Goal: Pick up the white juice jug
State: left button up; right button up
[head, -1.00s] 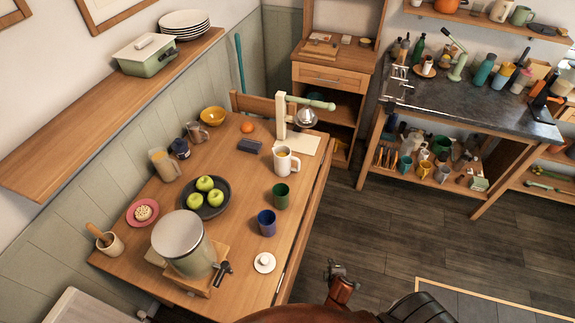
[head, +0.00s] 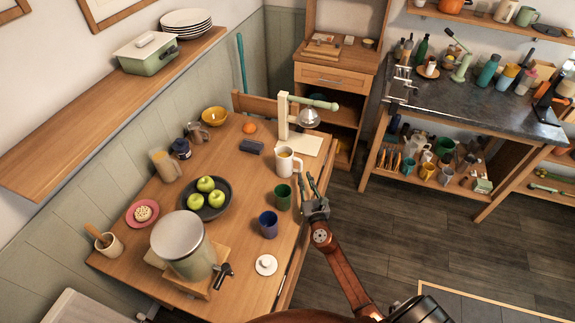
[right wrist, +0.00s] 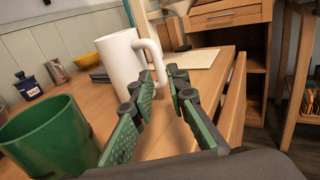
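My right gripper (head: 308,183) is just in front of and to the right of the jug in the head view. Its green-padded fingers (right wrist: 160,85) are apart with nothing between them, close to the lower handle; I cannot tell whether they touch it. My left gripper is not in view.
A green cup (head: 283,196) stands close to the right gripper, with a blue cup (head: 268,224) nearer. A plate of green apples (head: 224,208) is to the left. A juicer stand (head: 284,115) is behind the jug. Open floor lies right of the table.

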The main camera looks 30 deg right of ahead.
aim_at(301, 168)
jog(key=b+x, duration=0.1)
jog(key=x, duration=0.6)
jog(key=shift+a+f, duration=0.15)
jog(key=shift+c, duration=0.2)
grip_shut()
jog(key=shift+r, duration=0.2)
